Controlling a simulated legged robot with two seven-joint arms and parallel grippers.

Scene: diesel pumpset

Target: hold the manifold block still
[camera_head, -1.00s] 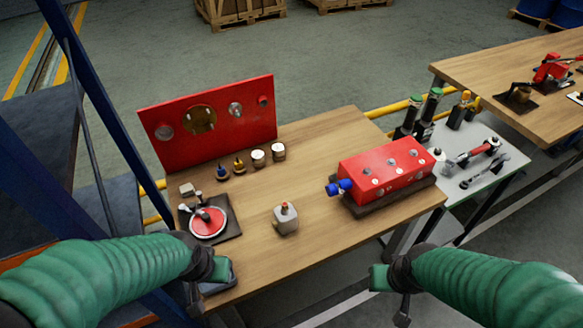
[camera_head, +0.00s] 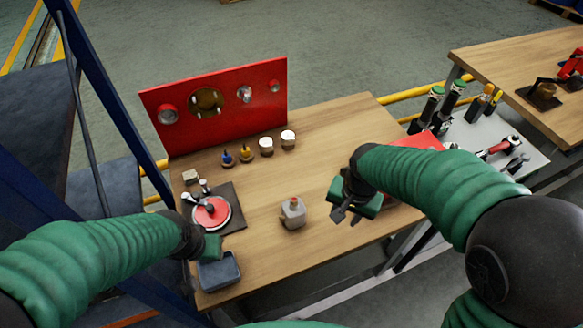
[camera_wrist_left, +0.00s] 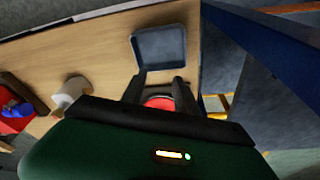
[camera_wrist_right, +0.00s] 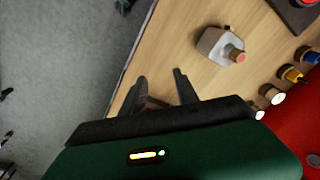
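My right gripper (camera_head: 346,214) is over the table in front of the block's left end. In the right wrist view its fingers (camera_wrist_right: 160,78) are apart, with nothing visibly held. My left gripper (camera_head: 208,248) is above the table's left side; in the left wrist view its fingers (camera_wrist_left: 158,84) are apart and empty.
A grey bottle-like part (camera_head: 293,214) with a red top stands mid-table. A grey tray (camera_head: 219,272) and a round red-topped fixture (camera_head: 211,211) are near my left gripper. A red panel (camera_head: 220,105) stands behind several small fittings. A grey side table (camera_head: 490,130) holds tools.

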